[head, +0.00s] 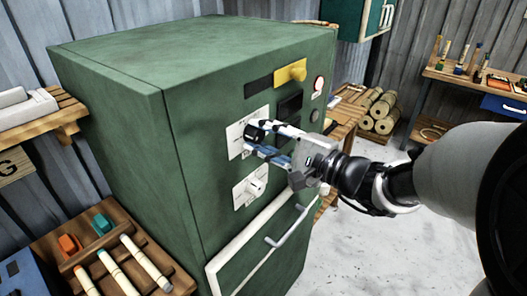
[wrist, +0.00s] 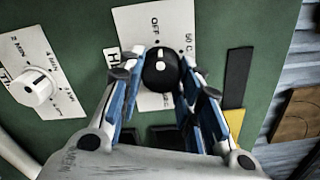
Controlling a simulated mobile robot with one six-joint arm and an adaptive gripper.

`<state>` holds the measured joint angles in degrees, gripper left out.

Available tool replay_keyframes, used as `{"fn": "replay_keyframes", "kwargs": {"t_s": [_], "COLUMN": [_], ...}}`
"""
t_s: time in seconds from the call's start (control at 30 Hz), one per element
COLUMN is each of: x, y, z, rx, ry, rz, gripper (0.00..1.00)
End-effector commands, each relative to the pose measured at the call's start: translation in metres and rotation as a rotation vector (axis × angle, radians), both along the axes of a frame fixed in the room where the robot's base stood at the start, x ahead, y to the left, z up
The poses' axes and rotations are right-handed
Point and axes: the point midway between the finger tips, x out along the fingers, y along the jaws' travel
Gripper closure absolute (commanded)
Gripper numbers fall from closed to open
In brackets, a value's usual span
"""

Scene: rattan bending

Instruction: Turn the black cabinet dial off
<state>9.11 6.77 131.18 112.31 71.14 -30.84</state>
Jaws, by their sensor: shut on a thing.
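The black dial (wrist: 160,72) sits on a white plate (wrist: 145,28) on the green cabinet (head: 120,100). The plate carries the marks OFF and 50 C in the wrist view, with OFF just above the dial. A white mark shows on the upper part of the dial; its exact setting is hard to tell. My gripper (wrist: 159,64) is shut on the black dial, with one finger on each side. In the head view my gripper (head: 270,142) reaches the dial (head: 254,132) from the right and partly covers the plate.
A white dial (head: 256,186) on its own plate sits below the black one. A drawer handle (head: 290,226) juts out lower down. The floor (head: 350,250) at right is clear.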

Motion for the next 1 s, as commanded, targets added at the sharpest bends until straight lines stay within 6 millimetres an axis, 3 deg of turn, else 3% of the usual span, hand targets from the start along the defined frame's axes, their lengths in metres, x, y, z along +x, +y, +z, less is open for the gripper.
{"fn": "replay_keyframes", "kwargs": {"t_s": [0.8,0.83,1.0], "x": [-0.0001,-0.0001,0.0], "y": [0.0001,0.0001,0.0], "z": [0.0001,0.0002,0.0001], "rx": [-0.075,-0.074,-0.074], "ry": [-0.093,-0.092,-0.092], "rz": [0.001,0.001,0.001], "gripper": [0.92,0.67,0.55]}}
